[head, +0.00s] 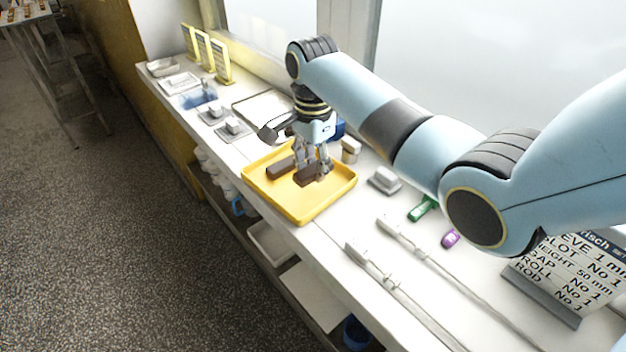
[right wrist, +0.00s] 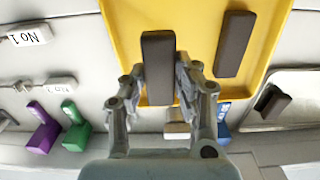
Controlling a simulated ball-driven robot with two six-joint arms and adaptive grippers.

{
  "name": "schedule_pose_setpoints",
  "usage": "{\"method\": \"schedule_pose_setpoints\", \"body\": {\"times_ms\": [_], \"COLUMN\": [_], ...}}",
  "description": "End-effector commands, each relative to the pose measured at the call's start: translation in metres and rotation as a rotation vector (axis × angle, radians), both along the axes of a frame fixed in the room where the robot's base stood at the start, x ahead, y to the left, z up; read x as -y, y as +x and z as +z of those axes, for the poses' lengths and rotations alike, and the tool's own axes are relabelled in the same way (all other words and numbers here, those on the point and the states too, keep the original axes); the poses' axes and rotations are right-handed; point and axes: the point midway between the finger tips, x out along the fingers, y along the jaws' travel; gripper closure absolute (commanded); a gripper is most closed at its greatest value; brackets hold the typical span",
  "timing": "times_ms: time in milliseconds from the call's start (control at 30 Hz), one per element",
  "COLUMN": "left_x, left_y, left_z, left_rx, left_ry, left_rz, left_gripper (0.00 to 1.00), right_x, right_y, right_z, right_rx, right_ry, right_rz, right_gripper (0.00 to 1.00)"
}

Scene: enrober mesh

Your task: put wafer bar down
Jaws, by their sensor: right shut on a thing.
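My right gripper (head: 313,168) is over the yellow tray (head: 303,212), pointing down. It is shut on a dark brown wafer bar (head: 306,179), which also shows between the fingers in the right wrist view (right wrist: 158,55). The held bar is inside the tray's outline, at or just above its floor; I cannot tell whether it touches. A second dark brown bar (head: 280,167) lies in the tray to the left of the held one, apart from it and roughly parallel in the right wrist view (right wrist: 235,43). My left gripper is not in view.
A metal tray (head: 245,108) lies beyond the yellow tray. Grey blocks (head: 384,180), a green piece (head: 422,208), a purple piece (head: 451,238) and long rods (head: 400,287) lie to the right. A lettered sign (head: 572,270) stands at the right. Yellow stands (head: 207,52) are far back.

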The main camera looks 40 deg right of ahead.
Motion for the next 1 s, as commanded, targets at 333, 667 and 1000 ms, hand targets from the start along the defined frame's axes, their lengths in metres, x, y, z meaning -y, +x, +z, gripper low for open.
{"method": "schedule_pose_setpoints", "body": {"times_ms": [333,667,1000], "left_x": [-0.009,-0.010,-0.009], "left_y": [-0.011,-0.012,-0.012], "left_z": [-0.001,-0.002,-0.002], "left_rx": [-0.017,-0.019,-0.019], "left_ry": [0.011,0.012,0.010], "left_rz": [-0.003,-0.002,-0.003], "left_gripper": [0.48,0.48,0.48], "right_x": [0.000,0.000,0.000], "right_y": [0.000,0.000,0.000], "right_z": [-0.040,-0.043,-0.043], "right_rx": [-0.001,-0.001,-0.001], "right_ry": [0.001,0.001,0.000], "right_rz": [0.001,0.001,0.000], "right_gripper": [0.89,0.89,0.48]}}
